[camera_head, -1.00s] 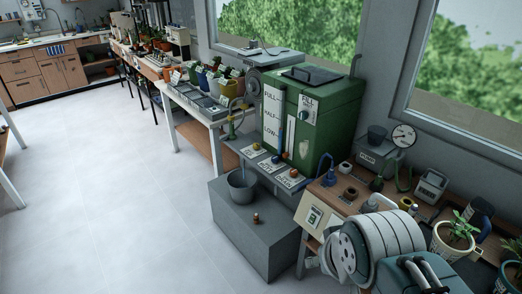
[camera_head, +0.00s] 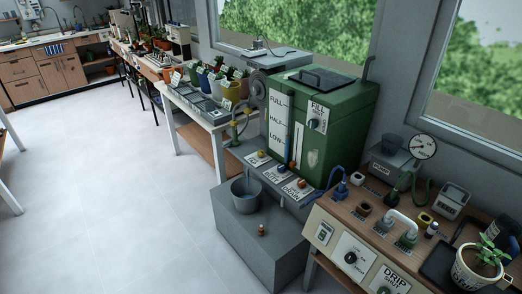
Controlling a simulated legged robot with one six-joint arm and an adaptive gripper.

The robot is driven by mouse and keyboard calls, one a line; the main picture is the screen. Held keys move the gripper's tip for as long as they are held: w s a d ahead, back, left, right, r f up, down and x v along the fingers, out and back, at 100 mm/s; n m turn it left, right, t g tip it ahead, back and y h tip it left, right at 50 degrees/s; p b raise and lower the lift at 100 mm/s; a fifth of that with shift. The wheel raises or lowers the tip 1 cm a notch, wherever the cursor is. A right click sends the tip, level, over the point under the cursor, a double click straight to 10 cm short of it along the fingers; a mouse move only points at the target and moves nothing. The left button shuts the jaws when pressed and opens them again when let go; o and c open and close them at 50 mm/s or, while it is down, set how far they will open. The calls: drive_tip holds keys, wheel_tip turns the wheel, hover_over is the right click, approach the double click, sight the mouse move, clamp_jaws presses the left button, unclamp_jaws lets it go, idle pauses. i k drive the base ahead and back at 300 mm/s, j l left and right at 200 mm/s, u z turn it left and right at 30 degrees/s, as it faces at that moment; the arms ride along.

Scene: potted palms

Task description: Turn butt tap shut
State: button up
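The green water butt (camera_head: 335,125) stands by the window, with a level strip (camera_head: 279,115) marked FULL, HALF and LOW and a FILL dial (camera_head: 314,125). On the grey ledge at its foot are three small knobs with label plates. The middle plate (camera_head: 272,173) seems to read BUTT, and its knob (camera_head: 278,167) is small and orange-brown. Whether that tap is open or shut is too small to tell. A grey bucket (camera_head: 246,192) stands below on a grey block and seems to hold bluish water. My gripper is not in view.
A wooden bench (camera_head: 340,222) at the right carries a gauge (camera_head: 422,147), a white curved handle (camera_head: 401,219), a DRIP panel (camera_head: 391,280) and a potted plant (camera_head: 478,268). A small brown-topped object (camera_head: 262,230) stands on the grey block (camera_head: 268,250). The floor at left is clear.

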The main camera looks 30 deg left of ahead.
sight(261, 152)
drive_tip(key=i+j+z, duration=0.1)
drive_tip(key=j, duration=0.5)
drive_tip(key=i+j+z, duration=0.1)
drive_tip(key=j, duration=0.5)
drive_tip(key=i+j, duration=0.15)
drive_tip(key=j, duration=0.45)
drive_tip(key=i+j, duration=0.1)
drive_tip(key=j, duration=0.4)
drive_tip(key=i+j, duration=0.1)
drive_tip(key=j, duration=0.4)
drive_tip(key=i+j, duration=0.1)
drive_tip(key=j, duration=0.45)
drive_tip(key=i+j, duration=0.1)
drive_tip(key=j, duration=0.4)
drive_tip(key=i+j, duration=0.1)
drive_tip(key=j, duration=0.4)
drive_tip(key=z, duration=0.05)
